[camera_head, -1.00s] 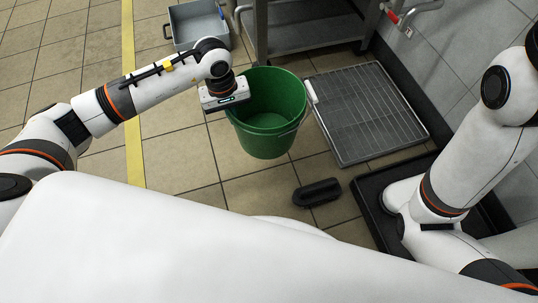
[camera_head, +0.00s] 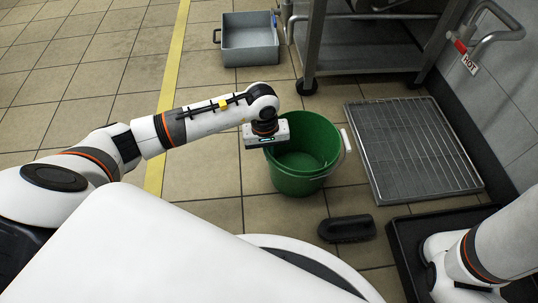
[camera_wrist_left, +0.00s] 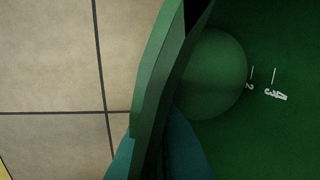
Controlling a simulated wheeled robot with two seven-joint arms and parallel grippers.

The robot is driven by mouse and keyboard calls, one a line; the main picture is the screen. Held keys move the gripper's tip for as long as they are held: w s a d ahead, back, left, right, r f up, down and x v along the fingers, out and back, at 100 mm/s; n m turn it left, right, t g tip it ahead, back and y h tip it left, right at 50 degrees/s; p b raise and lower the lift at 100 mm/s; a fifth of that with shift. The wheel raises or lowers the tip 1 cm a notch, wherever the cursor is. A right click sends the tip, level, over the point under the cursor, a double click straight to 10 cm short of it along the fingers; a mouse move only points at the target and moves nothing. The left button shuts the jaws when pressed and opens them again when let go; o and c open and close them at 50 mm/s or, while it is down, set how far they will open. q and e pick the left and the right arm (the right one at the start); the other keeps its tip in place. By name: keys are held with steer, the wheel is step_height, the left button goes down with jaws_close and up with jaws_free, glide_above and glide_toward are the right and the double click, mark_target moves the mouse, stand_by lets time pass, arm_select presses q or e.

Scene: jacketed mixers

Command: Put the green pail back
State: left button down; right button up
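The green pail (camera_head: 303,160) stands on the tiled floor in the middle of the head view, left of the floor grate. A white piece (camera_head: 346,140) shows by its right rim, perhaps its handle grip. My left gripper (camera_head: 266,143) is at the pail's left rim, pointing down. In the left wrist view the pail's rim (camera_wrist_left: 160,90) runs between two teal fingertips (camera_wrist_left: 155,155), which seem closed on it. White scale marks show on the inner wall. My right arm is at the lower right; its gripper is out of view.
A metal floor grate (camera_head: 415,150) lies right of the pail. A dark brush-like block (camera_head: 347,228) lies in front, beside a black tray (camera_head: 405,260). Behind are a grey bin (camera_head: 250,45) and a wheeled steel stand (camera_head: 365,50). Open floor lies left, with a yellow line (camera_head: 168,90).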

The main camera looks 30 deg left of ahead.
arm_select(q)
steer(key=shift+r, duration=0.15)
steer(key=c, duration=2.1)
jaws_free()
steer(key=shift+f, duration=0.25)
steer(key=o, duration=0.4)
steer(key=shift+r, duration=0.15)
